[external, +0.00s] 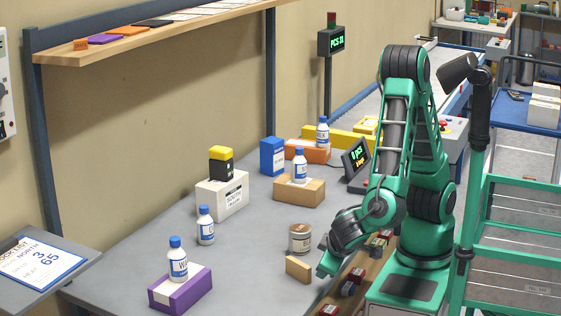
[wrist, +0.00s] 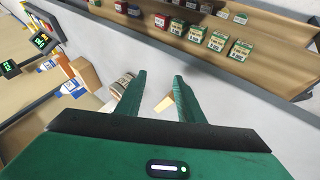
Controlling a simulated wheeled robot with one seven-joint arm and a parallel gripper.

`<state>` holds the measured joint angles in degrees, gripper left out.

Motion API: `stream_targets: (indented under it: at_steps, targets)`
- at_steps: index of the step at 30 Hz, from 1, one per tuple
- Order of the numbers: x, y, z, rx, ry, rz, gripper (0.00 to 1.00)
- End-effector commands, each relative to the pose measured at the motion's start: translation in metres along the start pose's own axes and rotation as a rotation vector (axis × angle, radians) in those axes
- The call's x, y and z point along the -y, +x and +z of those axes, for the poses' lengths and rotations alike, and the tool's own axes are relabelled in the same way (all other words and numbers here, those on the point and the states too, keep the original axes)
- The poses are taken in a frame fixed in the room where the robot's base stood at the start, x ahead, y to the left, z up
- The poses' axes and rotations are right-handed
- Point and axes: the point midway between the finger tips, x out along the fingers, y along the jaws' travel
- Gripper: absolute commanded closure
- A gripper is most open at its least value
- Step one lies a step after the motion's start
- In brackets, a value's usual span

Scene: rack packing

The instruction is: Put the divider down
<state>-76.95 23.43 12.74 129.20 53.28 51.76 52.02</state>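A small tan upright board (external: 298,268), which looks like the divider, stands on the grey table beside my gripper (external: 328,264) in the external view. In the wrist view the tan board (wrist: 163,103) shows in the gap between my fingers (wrist: 161,80). The fingers are apart, with grey table visible between them, and they do not appear closed on the board. The board's lower edge is partly hidden in the wrist view. A can (external: 300,238) stands just behind the board; it also shows left of my fingers in the wrist view (wrist: 121,84).
A wooden rack (wrist: 235,75) with several small boxes runs along the table edge. A purple box (external: 180,289) with a bottle, a white box (external: 222,196) and a cardboard box (external: 299,193) stand on the table. The table (external: 250,270) left of the board is clear.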

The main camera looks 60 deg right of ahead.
Motion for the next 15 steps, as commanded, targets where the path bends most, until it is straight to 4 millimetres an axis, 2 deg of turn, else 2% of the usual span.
stream_targets:
  at_steps: [1, 7, 15]
  targets:
    - [-0.018, 0.006, -0.008, 0.057, 0.003, 0.003, 0.66]
    - [-0.083, 0.024, -0.014, 0.281, -0.051, -0.009, 0.66]
    - [-0.169, 0.033, 0.004, 0.549, -0.135, -0.111, 0.66]
